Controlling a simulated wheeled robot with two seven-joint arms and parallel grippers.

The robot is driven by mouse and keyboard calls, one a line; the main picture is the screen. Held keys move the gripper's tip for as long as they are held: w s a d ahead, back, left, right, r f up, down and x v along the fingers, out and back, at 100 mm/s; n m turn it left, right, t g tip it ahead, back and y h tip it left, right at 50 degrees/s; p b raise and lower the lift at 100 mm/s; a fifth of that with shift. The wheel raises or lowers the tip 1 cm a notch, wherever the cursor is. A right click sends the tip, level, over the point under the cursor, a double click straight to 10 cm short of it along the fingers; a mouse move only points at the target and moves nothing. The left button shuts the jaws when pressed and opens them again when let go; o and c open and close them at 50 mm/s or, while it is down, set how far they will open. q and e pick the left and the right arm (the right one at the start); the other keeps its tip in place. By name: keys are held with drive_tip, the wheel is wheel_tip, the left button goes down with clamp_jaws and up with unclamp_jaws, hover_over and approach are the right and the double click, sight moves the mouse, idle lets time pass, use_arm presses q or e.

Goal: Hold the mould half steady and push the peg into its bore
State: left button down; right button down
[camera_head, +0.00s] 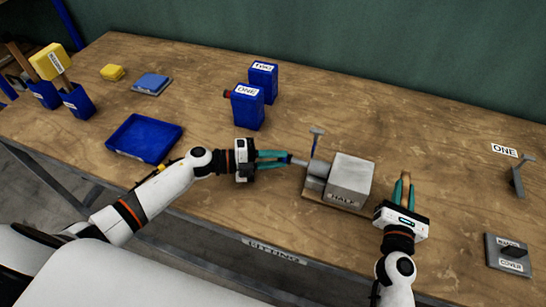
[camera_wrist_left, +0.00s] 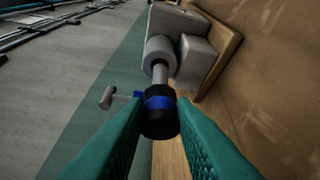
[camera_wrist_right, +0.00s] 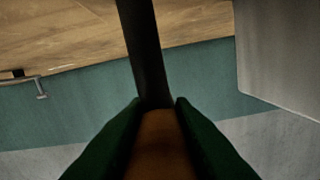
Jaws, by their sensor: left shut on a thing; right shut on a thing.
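The mould half (camera_head: 350,180) is a grey block labelled HALF on a wooden base, with a round grey boss on its left side. It also shows in the left wrist view (camera_wrist_left: 195,60). My left gripper (camera_head: 287,159) is shut on the black and blue end of the peg (camera_wrist_left: 160,105). The peg's grey shaft (camera_wrist_left: 160,72) points into the boss's mouth; how deep it sits cannot be told. My right gripper (camera_head: 404,182) is right of the block, shut on a brown handle (camera_wrist_right: 162,140) with a dark bar beyond it. Whether the handle joins the mould half is hidden.
A grey T-shaped post (camera_head: 316,140) stands close behind the peg. A grey COVER plate (camera_head: 508,254) lies right. The table behind the mould half is clear.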

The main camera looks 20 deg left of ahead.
sight(299, 164)
use_arm(q)
drive_tip(key=shift+d, duration=2.3)
drive_tip(key=c, duration=1.1)
unclamp_jaws()
drive_tip(key=shift+s, duration=0.1)
drive_tip(key=v, duration=1.2)
